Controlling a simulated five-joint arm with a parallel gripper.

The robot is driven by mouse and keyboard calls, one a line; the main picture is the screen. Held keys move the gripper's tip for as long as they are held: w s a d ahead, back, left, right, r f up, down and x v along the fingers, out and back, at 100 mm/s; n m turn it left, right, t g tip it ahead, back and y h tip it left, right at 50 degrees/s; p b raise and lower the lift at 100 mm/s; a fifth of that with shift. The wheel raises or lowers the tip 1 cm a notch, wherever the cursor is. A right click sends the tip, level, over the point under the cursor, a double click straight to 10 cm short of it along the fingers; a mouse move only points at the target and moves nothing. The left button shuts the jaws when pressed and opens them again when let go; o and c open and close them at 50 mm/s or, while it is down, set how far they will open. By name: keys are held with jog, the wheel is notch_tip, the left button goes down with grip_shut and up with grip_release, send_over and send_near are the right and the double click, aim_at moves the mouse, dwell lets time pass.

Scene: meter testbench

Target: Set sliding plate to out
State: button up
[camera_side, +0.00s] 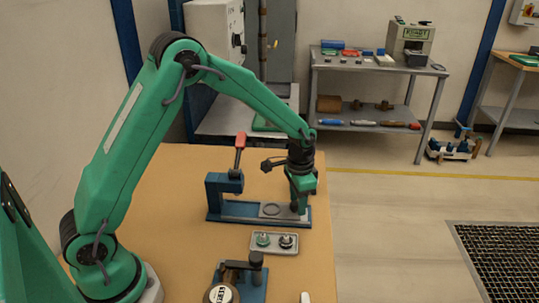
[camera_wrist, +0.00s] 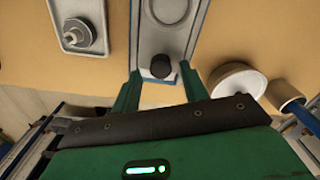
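The sliding plate (camera_side: 240,209) is a grey strip with a round ring recess, lying flat on a blue base (camera_side: 215,214) on the bench. In the wrist view the plate (camera_wrist: 149,38) runs up the middle, with a black knob (camera_wrist: 160,67) at its near end. My gripper (camera_side: 301,207) is low over the right end of the plate in the side view, hiding the knob there. In the wrist view its green fingers (camera_wrist: 160,72) are apart, one on each side of the knob, with a visible gap to it.
A red-handled clamp (camera_side: 239,142) stands at the base's left end. A small grey tray (camera_side: 288,250) with two round parts lies in front. A lever fixture (camera_side: 255,277) with a round meter (camera_side: 220,294) is nearer. A white round piece (camera_wrist: 238,82) lies right in the wrist view.

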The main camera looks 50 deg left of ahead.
jog(key=shift+s+a, duration=0.1)
jog(key=shift+r, duration=3.85)
jog(key=shift+r, duration=0.1)
